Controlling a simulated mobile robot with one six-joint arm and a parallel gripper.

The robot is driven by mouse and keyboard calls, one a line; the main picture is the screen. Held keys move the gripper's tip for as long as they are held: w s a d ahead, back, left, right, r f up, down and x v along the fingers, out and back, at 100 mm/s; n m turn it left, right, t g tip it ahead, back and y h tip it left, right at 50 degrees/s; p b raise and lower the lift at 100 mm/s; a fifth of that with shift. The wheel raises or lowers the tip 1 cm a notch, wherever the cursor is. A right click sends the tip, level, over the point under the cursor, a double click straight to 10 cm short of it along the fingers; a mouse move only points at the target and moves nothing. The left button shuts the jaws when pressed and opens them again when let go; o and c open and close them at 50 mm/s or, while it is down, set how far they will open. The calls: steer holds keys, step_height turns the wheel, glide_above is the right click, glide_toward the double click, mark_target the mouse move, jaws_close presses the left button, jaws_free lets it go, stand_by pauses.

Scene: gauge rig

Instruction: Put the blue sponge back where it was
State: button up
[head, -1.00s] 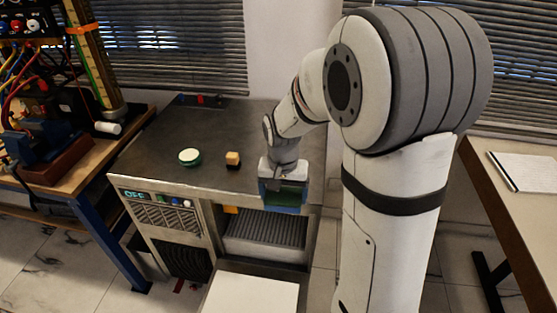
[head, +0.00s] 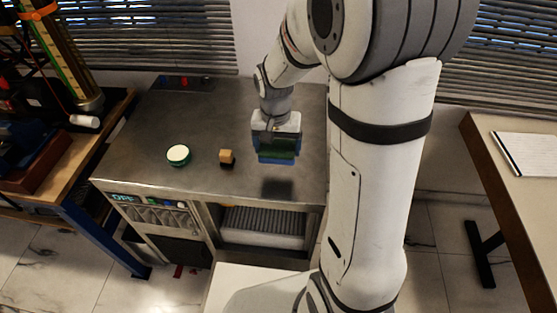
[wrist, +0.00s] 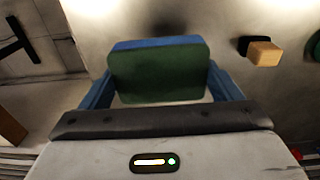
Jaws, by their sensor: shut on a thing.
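My gripper (head: 276,147) is shut on the blue sponge (head: 276,157), which has a dark green face. The sponge is held above the right part of the grey metal bench top (head: 215,190), with a dark shadow on the bench below it. In the wrist view the sponge (wrist: 158,76) sits between the two blue fingers, its green face towards the camera and a blue strip along its far edge. The bench surface behind it looks bare apart from a dark shadow patch.
A wooden block with a black part (head: 227,157) and a green round tin with a pale top (head: 179,155) stand left of the sponge. The bench's front right is clear. A wooden workbench (head: 75,165) is at left; a table with a paper sheet (head: 527,152) is at right.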

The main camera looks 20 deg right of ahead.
mark_target(279, 172)
step_height(279, 172, down, 4)
steer(key=shift+w+d+r, duration=0.1)
steer(key=shift+r, duration=0.05)
steer(key=shift+f, duration=1.7)
steer(key=shift+f, duration=0.1)
steer(key=shift+f, duration=0.15)
steer(key=o, duration=0.7)
steer(key=r, duration=1.2)
steer(key=shift+s+r, duration=0.3)
steer(key=shift+s, duration=0.05)
steer(key=s+r+n, duration=0.1)
steer(key=s+r, duration=0.1)
steer(key=s, duration=0.3)
steer(key=s+r+n+t, duration=0.1)
steer(key=s+r+n, duration=0.1)
steer(key=s, duration=0.3)
steer(key=s+r+n+t, duration=0.1)
steer(key=s+r, duration=0.1)
steer(key=s, duration=0.3)
steer(key=shift+s+d+r+n, duration=0.2)
steer(key=shift+s+r+n, duration=0.05)
steer(key=shift+n, duration=0.05)
